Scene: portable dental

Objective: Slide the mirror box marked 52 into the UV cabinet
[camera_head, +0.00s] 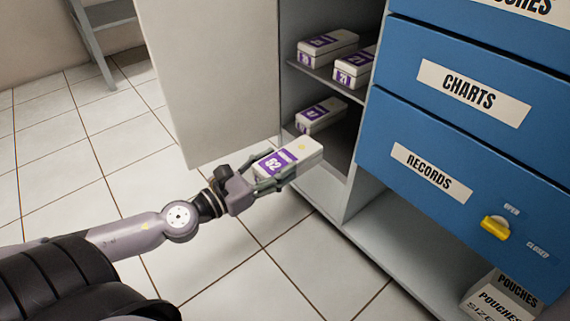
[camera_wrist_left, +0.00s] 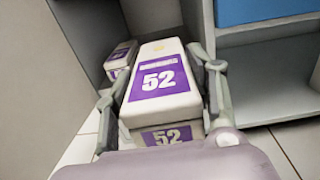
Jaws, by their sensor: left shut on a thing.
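The mirror box marked 52 (camera_head: 300,154) is white with a purple label. My left gripper (camera_head: 274,172) is shut on it, one finger along each side. The same box (camera_wrist_left: 158,82) fills the middle of the left wrist view, its 52 facing me. The open-fronted cabinet compartment (camera_head: 340,149) stands just beyond the box, with a similar purple-labelled box (camera_head: 320,115) on its lower level. That other box also shows in the left wrist view (camera_wrist_left: 121,60), left of and beyond the held one. My right gripper is out of view.
An open pale door (camera_head: 208,75) stands left of the compartment. Two more boxes (camera_head: 327,42) (camera_head: 355,66) sit on the upper shelf. Blue drawers marked CHARTS (camera_head: 474,92) and RECORDS (camera_head: 432,172) are at the right, with a yellow handle (camera_head: 495,227). A POUCHES carton (camera_head: 500,300) is low right.

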